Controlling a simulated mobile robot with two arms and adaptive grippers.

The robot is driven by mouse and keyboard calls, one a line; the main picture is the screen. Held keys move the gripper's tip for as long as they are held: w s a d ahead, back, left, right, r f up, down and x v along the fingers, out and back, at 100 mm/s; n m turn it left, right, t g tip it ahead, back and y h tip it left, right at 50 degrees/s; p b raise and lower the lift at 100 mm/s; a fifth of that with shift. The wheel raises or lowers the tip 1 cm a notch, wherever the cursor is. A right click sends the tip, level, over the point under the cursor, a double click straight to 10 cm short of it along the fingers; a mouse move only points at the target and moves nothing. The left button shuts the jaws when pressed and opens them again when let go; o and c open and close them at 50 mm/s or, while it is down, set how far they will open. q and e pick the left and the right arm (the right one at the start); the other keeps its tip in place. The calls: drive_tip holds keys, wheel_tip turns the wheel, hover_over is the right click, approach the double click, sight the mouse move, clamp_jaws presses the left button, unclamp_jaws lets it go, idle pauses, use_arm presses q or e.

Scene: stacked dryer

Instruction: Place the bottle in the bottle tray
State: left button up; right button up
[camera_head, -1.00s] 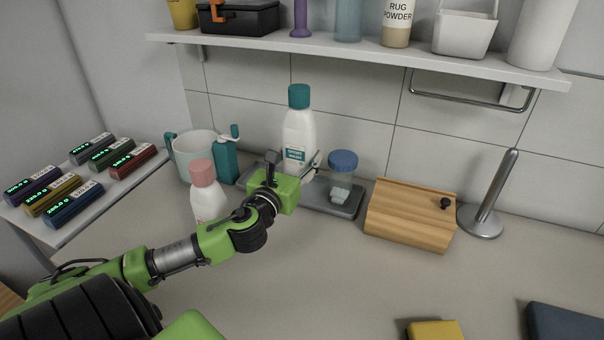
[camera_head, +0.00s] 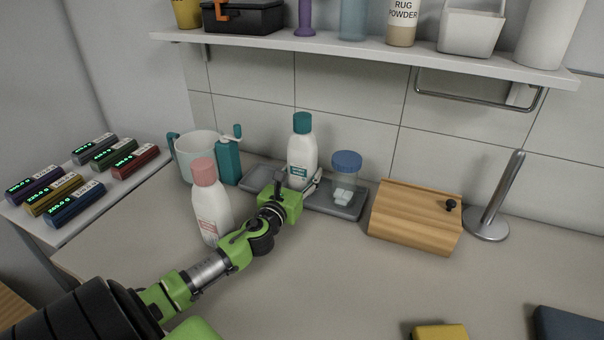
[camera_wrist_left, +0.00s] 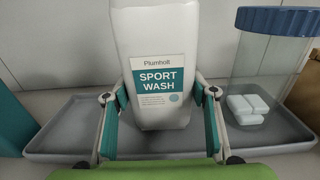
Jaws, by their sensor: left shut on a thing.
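The white bottle (camera_head: 302,160) with a teal cap stands upright over the middle of the grey bottle tray (camera_head: 336,206). Its "Sport Wash" label (camera_wrist_left: 159,83) faces me in the left wrist view. My left gripper (camera_head: 298,188) is shut on the bottle low on its body, with one finger on each side. In the left wrist view the bottle's base lies within the tray's rim (camera_wrist_left: 63,143). I cannot tell for sure whether the base touches the tray floor. My right gripper is not in view.
A clear jar (camera_head: 345,180) with a blue lid and white tablets stands on the tray's right part. A pink-capped bottle (camera_head: 210,205) stands beside my left arm. A teal dispenser (camera_head: 229,161) and pale mug (camera_head: 195,155) are left, a wooden box (camera_head: 414,222) right. A shelf (camera_head: 350,53) hangs above.

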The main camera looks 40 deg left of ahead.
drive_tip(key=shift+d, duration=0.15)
use_arm(q)
drive_tip(key=shift+f, duration=0.15)
drive_tip(key=o, duration=1.3)
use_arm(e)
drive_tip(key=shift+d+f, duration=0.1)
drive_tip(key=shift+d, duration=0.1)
use_arm(q)
drive_tip(key=shift+r, duration=0.25)
drive_tip(key=b+v, duration=0.1)
drive_tip(key=v, duration=1)
drive_tip(key=shift+f, duration=0.15)
drive_tip(key=shift+s+d, duration=0.15)
drive_tip(key=shift+s, duration=0.4)
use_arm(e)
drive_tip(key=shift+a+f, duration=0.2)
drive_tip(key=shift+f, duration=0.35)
